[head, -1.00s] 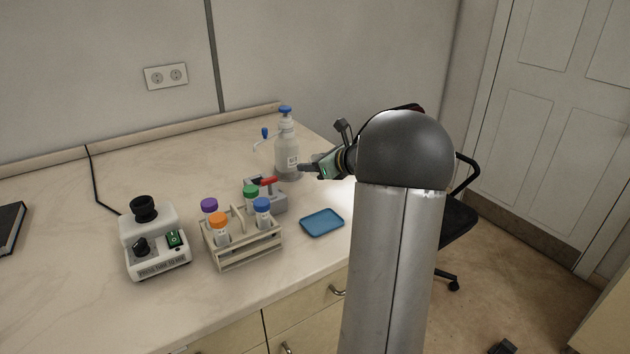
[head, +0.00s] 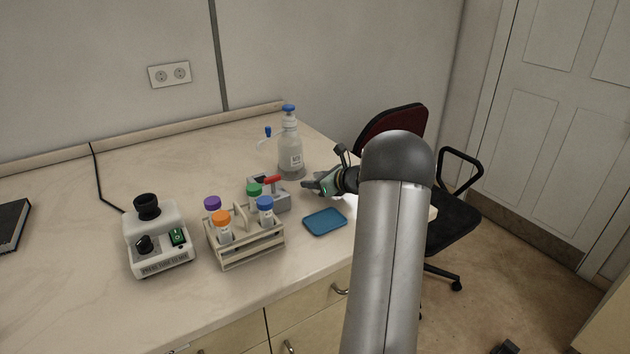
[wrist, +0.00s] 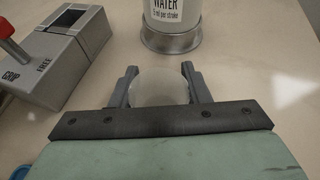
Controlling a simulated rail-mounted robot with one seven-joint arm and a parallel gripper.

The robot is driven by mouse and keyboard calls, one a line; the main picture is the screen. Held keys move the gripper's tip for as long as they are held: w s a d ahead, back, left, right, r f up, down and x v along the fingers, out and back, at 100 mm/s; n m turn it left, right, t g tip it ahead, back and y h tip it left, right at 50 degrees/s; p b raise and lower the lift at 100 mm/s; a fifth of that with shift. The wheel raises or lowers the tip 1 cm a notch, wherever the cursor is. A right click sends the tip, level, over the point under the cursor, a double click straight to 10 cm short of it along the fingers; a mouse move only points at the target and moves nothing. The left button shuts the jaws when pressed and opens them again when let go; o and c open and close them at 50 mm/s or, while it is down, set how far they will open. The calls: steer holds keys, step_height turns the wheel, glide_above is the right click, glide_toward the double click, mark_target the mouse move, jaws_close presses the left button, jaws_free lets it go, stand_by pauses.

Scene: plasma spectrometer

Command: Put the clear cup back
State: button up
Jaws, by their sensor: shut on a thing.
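The clear cup (wrist: 158,88) shows in the wrist view as a pale, see-through round shape between my fingers. My gripper (wrist: 160,82) is shut on it, with one dark finger on each side. In the head view my gripper (head: 310,186) is low over the bench, right of the grey block and in front of the water bottle. The cup cannot be made out in the head view. How far the cup is above the bench is unclear.
The water dispenser bottle (head: 290,155) stands just beyond my gripper. A grey block with a red lever (head: 272,196), marked GRIP and FREE, is to the left. A blue tray (head: 325,221), a rack (head: 245,245) of capped tubes and a white device (head: 158,240) stand nearer.

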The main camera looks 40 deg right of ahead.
steer(key=shift+f, duration=0.2)
steer(key=o, duration=1)
steer(key=shift+c, duration=0.2)
steer(key=shift+r, duration=0.1)
steer(key=shift+r, duration=0.25)
steer(key=v, duration=1.2)
steer(key=shift+f, duration=0.15)
